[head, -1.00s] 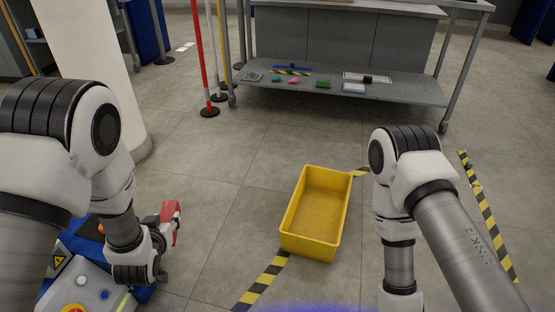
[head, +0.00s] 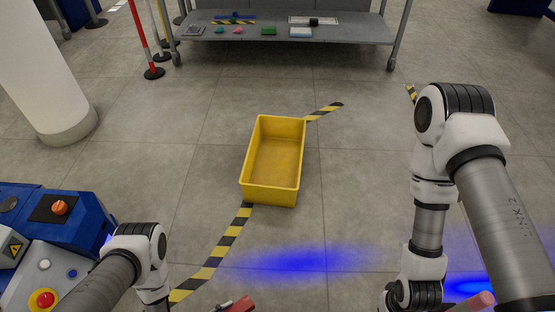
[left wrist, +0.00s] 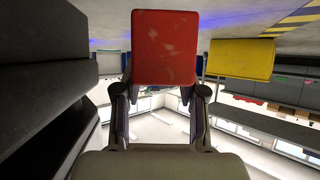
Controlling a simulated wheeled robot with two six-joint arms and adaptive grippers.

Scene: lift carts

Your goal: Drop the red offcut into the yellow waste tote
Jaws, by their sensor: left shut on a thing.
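The yellow waste tote (head: 272,192) stands on the floor in the middle of the head view, its open top facing up and its inside bare. The red offcut (head: 240,304) shows only partly at the bottom edge, nearer to me than the tote. In the left wrist view, my left gripper (left wrist: 158,100) is shut on the red offcut (left wrist: 165,47), a flat-faced red block. The tote (left wrist: 240,58) shows there to the right of the offcut, apart from it. My right arm comes in on the right; its gripper is out of frame.
A blue machine (head: 85,222) with a red button (head: 43,299) stands at left. A pinkish rod end (head: 474,301) shows at bottom right. A grey shelf (head: 340,34) with small items is at the back, near posts and a pillar (head: 50,85).

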